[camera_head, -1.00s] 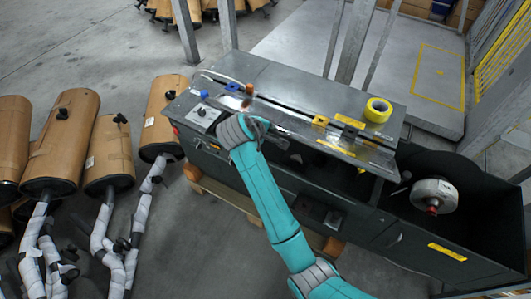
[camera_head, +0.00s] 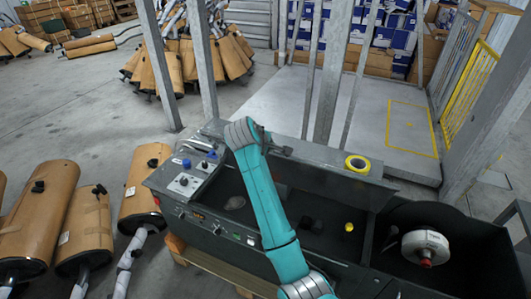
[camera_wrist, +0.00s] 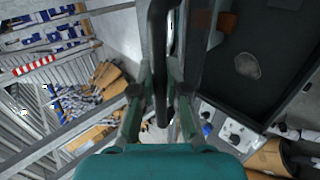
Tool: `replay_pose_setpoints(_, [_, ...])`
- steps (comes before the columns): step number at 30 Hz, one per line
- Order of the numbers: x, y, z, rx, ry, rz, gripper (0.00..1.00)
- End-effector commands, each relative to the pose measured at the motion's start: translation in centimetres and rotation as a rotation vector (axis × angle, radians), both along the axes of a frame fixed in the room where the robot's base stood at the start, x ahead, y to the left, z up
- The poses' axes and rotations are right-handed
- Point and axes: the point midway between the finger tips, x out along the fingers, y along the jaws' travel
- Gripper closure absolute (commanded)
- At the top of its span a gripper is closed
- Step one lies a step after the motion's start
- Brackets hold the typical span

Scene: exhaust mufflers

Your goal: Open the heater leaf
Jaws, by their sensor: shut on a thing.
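The heater leaf (camera_head: 325,183) is the long dark grey lid of the machine, raised at the back in the head view, with the dark compartment (camera_head: 270,215) in front uncovered. Its exact angle cannot be told. My gripper (camera_head: 280,150) is at the leaf's upper edge, left of the middle. In the wrist view my gripper (camera_wrist: 160,75) is shut on a dark bar-like handle (camera_wrist: 158,35) running between its fingers. The open compartment (camera_wrist: 245,95) also shows on the right there. The handle is mostly hidden in the head view.
A yellow tape roll (camera_head: 357,163) is near the leaf's right end. A control panel (camera_head: 186,180) is at left, and an open bin with a white reel (camera_head: 425,247) at right. Metal posts (camera_head: 325,75) rise behind.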

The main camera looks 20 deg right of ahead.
Motion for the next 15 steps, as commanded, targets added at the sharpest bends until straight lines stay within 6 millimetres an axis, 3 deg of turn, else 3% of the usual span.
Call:
replay_pose_setpoints(13, [0.18,-0.14,0.14,0.0,-0.001,0.001,1.0])
replay_pose_setpoints(14, [0.18,-0.14,0.13,0.0,-0.001,0.001,0.8])
replay_pose_setpoints(15, [0.18,-0.14,0.13,0.0,-0.001,0.001,0.7])
